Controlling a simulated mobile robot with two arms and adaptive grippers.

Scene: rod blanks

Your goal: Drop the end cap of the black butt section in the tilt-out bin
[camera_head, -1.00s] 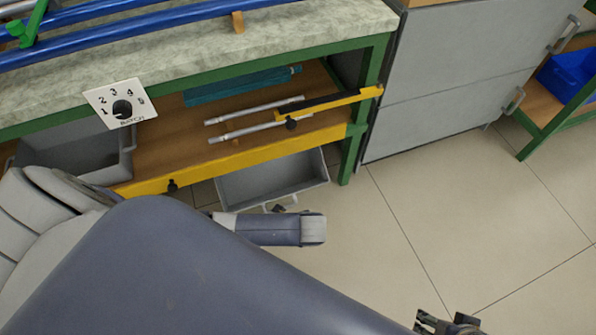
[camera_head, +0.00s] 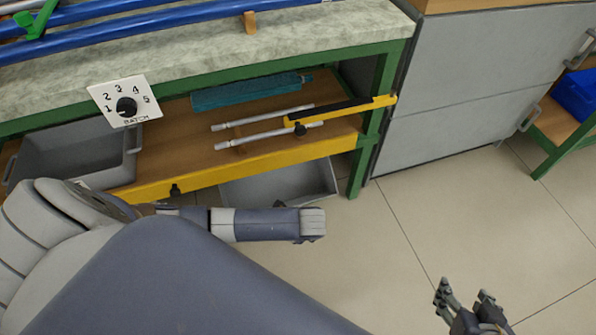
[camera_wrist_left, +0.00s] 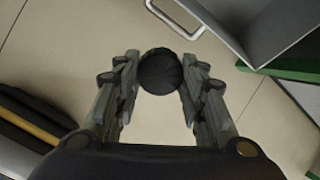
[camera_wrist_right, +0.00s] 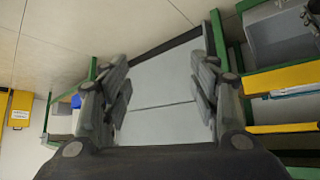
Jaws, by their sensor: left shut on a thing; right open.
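My left gripper (camera_wrist_left: 160,75) is shut on a round black cap (camera_wrist_left: 160,71), which shows between its fingertips in the left wrist view. In the head view my own arm hides most of that gripper. The grey tilt-out bin (camera_head: 315,180) stands under the yellow rail of the bench, and my left arm covers its front. The bin also shows at the top right of the left wrist view (camera_wrist_left: 250,25), with a pale handle; the cap is to its left in that picture. My right gripper (camera_head: 465,292) is open and empty over the floor at the lower right.
A grey tub (camera_head: 75,155) stands on the shelf at the left. Silver rods (camera_head: 265,137) and a teal bundle (camera_head: 245,93) lie on the shelf. Blue tubes (camera_head: 170,20) rest on the bench top. A grey cabinet (camera_head: 480,90) stands at the right; the floor before it is clear.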

